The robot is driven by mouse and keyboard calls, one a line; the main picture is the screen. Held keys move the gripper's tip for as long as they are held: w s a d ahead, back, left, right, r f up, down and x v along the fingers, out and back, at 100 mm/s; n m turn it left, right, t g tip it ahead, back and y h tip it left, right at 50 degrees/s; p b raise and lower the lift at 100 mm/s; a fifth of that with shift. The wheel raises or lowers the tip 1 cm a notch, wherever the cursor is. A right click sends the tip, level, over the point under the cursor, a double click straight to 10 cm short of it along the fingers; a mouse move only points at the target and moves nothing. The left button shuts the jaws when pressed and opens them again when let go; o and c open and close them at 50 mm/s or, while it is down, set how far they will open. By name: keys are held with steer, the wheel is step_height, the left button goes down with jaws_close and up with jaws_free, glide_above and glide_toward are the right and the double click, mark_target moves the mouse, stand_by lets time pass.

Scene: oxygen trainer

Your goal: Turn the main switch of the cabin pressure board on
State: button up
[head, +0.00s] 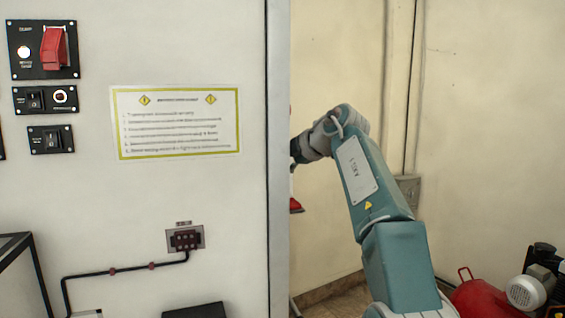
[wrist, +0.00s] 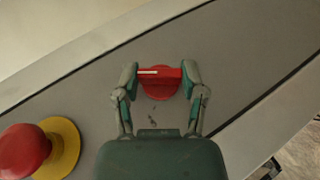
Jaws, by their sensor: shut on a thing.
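The main switch is a red rotary knob (wrist: 160,91) on a grey panel, in the upper middle of the wrist view. Its raised grip bar lies level across that picture, with a white mark on its left half. My gripper (wrist: 160,74) is shut on the bar, one fingertip at each end.
A red mushroom button (wrist: 24,150) on a yellow ring (wrist: 65,142) sits at lower left in the wrist view. The white cabinet (head: 190,200) carries switches and a notice (head: 175,122). A red tank (head: 480,300) stands on the floor at lower right.

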steer(key=shift+w+f, duration=0.1)
steer(key=shift+f, duration=0.25)
steer(key=o, duration=1.2)
steer(key=shift+a, duration=0.1)
steer(key=shift+c, duration=0.2)
steer(key=shift+r, duration=0.25)
steer(key=v, duration=1.1)
steer(key=shift+s, duration=0.25)
steer(key=shift+r, duration=0.15)
